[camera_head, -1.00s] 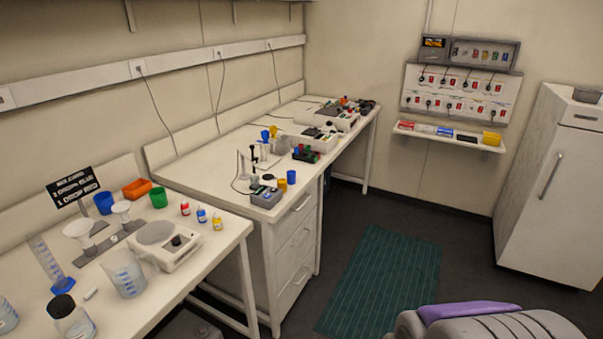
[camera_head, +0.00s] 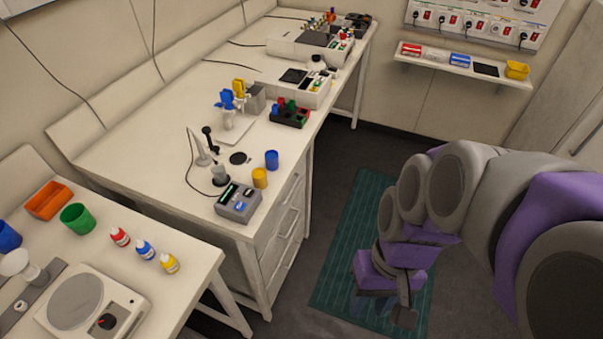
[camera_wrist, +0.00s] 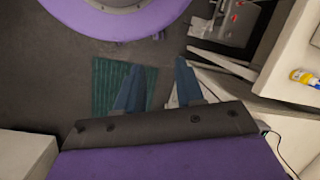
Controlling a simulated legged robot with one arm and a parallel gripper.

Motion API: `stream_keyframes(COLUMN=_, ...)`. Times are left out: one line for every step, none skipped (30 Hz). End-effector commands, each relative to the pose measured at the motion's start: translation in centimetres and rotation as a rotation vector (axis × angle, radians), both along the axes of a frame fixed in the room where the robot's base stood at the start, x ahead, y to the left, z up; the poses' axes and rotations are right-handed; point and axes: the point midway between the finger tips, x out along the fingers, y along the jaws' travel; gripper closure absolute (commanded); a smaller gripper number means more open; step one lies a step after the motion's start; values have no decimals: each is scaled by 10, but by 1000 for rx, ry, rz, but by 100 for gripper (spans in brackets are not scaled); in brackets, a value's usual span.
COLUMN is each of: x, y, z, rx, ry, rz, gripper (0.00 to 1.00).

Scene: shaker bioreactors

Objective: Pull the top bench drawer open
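The bench drawers are stacked in the white cabinet under the long bench (camera_head: 150,150). The top drawer (camera_head: 287,205) looks shut in the head view, with a pale bar handle on its front. My gripper (camera_wrist: 156,80) shows two blue fingers spread apart with nothing between them in the wrist view. In the head view my arm hangs over the floor to the right of the drawers, with clear space between; the fingers are hardly visible there. The drawer front is not clear in the wrist view.
A grey meter (camera_head: 238,203) and blue and yellow cups (camera_head: 272,160) stand near the bench edge above the drawers. A second table (camera_head: 165,290) with small bottles is at lower left. A green mat (camera_head: 335,250) lies on open floor.

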Motion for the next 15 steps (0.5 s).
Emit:
stream_keyframes(x=11, y=10, z=1, rx=50, ry=27, rz=14, gripper=63)
stream_keyframes(x=17, y=16, z=1, rx=80, ry=41, rz=23, gripper=63)
stream_keyframes(x=26, y=24, z=2, rx=123, ry=53, rz=34, gripper=63)
stream_keyframes(x=33, y=31, z=2, rx=155, ry=65, rz=41, gripper=63)
stream_keyframes(x=40, y=37, z=3, rx=187, ry=73, rz=47, gripper=63)
stream_keyframes(x=49, y=45, z=3, rx=228, ry=84, rz=55, gripper=63)
stream_keyframes(x=55, y=51, z=3, rx=259, ry=96, rz=59, gripper=63)
stream_keyframes(x=62, y=57, z=3, rx=290, ry=103, rz=64, gripper=63)
stream_keyframes(x=72, y=65, z=3, rx=332, ry=112, rz=67, gripper=63)
stream_keyframes(x=79, y=71, z=2, rx=364, ry=117, rz=69, gripper=63)
stream_keyframes(x=87, y=76, z=3, rx=395, ry=121, rz=71, gripper=63)
stream_keyframes(x=97, y=83, z=1, rx=437, ry=130, rz=70, gripper=63)
stream_keyframes(x=104, y=87, z=1, rx=469, ry=135, rz=69, gripper=63)
stream_keyframes(x=111, y=92, z=0, rx=499, ry=137, rz=68, gripper=63)
stream_keyframes(x=122, y=97, z=-1, rx=542, ry=141, rz=63, gripper=63)
